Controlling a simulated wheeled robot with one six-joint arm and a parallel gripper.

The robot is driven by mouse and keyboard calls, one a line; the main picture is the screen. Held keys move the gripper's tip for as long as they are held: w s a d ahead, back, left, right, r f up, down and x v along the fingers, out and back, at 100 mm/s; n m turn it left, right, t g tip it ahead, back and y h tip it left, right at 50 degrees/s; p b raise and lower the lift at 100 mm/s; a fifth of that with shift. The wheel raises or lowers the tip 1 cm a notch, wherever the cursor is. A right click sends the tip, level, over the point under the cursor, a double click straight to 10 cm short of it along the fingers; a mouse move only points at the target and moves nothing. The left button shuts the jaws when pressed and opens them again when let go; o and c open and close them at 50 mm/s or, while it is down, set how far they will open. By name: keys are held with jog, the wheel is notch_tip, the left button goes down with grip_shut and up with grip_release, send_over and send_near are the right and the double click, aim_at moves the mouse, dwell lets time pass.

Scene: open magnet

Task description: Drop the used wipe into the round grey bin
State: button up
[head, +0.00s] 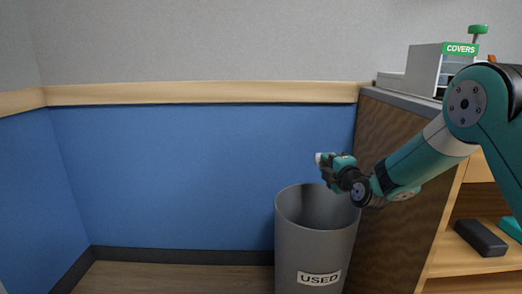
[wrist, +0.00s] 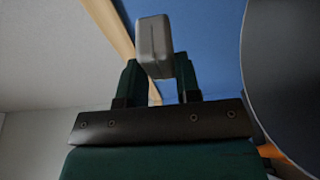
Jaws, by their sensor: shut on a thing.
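The round grey bin (head: 296,246), labelled USED, stands on the floor with its open top showing. My gripper (head: 327,164) is above the bin's rim in the head view, over its opening or close to it; the exact depth is hard to tell. In the wrist view my gripper (wrist: 158,68) is shut on a pale grey, blocky bundle, the used wipe (wrist: 153,38), which sticks out past the fingertips. Only a small whitish end of the wipe (head: 318,157) shows in the head view. A large curved grey surface at the right of the wrist view looks like the bin (wrist: 288,70).
A wooden cabinet (head: 378,190) stands just right of the bin. On its top is a grey box labelled COVERS (head: 424,68). A dark block (head: 481,238) lies on an open shelf at right. Blue wall panels (head: 180,170) stand behind; the floor left of the bin is clear.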

jog(key=f, duration=0.3)
jog(key=f+b, duration=0.1)
jog(key=f, duration=0.1)
jog(key=shift+d+f, duration=0.2)
jog(key=shift+f, duration=0.2)
jog(key=o, duration=1)
jog(key=shift+o, duration=0.2)
jog(key=b+v, duration=1)
jog(key=v, duration=0.7)
jog(key=shift+s, duration=0.2)
